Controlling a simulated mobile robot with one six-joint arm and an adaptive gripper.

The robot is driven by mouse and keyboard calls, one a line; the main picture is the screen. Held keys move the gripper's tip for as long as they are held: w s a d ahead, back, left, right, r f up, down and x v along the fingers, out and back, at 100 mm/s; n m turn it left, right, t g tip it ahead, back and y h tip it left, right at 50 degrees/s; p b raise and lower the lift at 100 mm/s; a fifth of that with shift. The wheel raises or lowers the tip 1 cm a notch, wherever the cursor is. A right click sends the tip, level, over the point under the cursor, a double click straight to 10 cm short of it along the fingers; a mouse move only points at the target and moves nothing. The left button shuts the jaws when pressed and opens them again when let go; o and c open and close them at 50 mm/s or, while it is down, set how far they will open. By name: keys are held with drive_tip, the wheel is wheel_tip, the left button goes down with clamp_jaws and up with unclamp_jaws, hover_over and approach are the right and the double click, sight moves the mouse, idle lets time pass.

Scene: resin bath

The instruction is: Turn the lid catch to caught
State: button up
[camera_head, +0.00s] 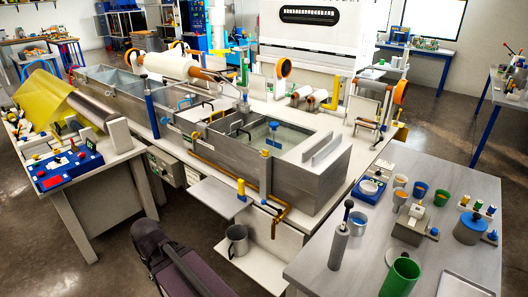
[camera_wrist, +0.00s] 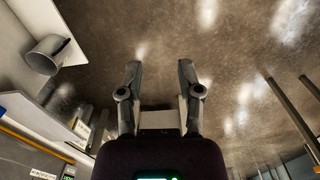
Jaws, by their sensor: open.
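The metal resin bath (camera_head: 300,178) stands in the middle of the head view, its top open over pale liquid. A blue knob on a stem (camera_head: 273,127) stands at the bath. I cannot pick out the lid catch for certain in either view. My gripper (camera_wrist: 160,72) shows in the wrist view with its two dark fingers apart and nothing between them. Beyond the fingers is bare floor. The gripper's fingers do not show in the head view.
A grey mug (camera_head: 237,241) sits on a low white shelf below the bath; it also shows at the wrist view's upper left (camera_wrist: 44,55). A grey table (camera_head: 335,277) with cups and a green cylinder (camera_head: 401,277) stands at right. Open floor (camera_wrist: 230,60) lies beyond my fingers.

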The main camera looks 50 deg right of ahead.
drive_tip(key=w+d+r+t+y+p, duration=0.1)
drive_tip(key=w+d+r+p, duration=0.25)
drive_tip(key=d, duration=0.55)
drive_tip(key=w+d+r+t+y+p, duration=0.1)
drive_tip(key=w+d+r+t+p, duration=0.25)
drive_tip(key=d, duration=0.55)
drive_tip(key=w+d+r+y+p, duration=0.15)
drive_tip(key=d+r+p, duration=0.3)
drive_tip(key=d, duration=0.55)
drive_tip(key=n+t+h+p, duration=0.1)
drive_tip(key=t+h+p, duration=0.2)
drive_tip(key=t+p, duration=0.3)
approach(269, 157)
wheel_tip(269, 157, up, 6)
drive_tip(key=g, duration=0.2)
drive_tip(key=shift+d+t+p, duration=0.1)
drive_tip(key=shift+t+p, duration=0.15)
drive_tip(key=shift+p, duration=0.1)
drive_tip(key=shift+w+f, duration=0.1)
drive_tip(key=shift+w, duration=0.05)
drive_tip(key=b+x, duration=0.8)
drive_tip(key=x, duration=0.3)
drive_tip(key=shift+w+f, duration=0.1)
drive_tip(key=shift+f, duration=0.05)
drive_tip(key=shift+b+x, duration=0.9)
drive_tip(key=shift+x, duration=0.2)
